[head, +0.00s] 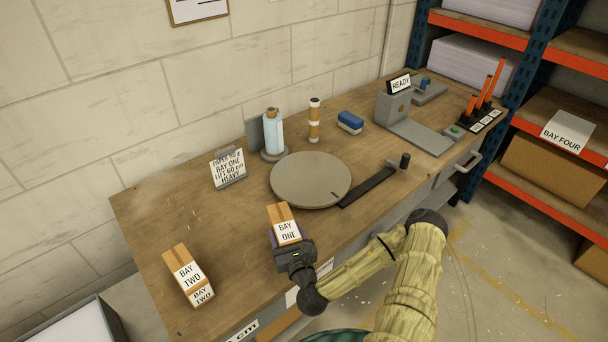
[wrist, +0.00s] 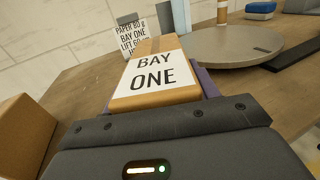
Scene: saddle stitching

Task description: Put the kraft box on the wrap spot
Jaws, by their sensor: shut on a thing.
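A kraft box labelled BAY ONE (head: 284,226) is at the front of the bench, left of centre. My gripper (head: 287,244) is shut on it from the front; the box also fills the middle of the wrist view (wrist: 155,80). I cannot tell whether its base touches the bench. A second kraft box, labelled BAY TWO (head: 187,274), stands apart to the left; a brown box side (wrist: 22,130) shows at the left of the wrist view. No mark reading wrap spot is legible. A round grey disc (head: 308,181) lies just behind and right of the held box.
Bare wood separates the two boxes.

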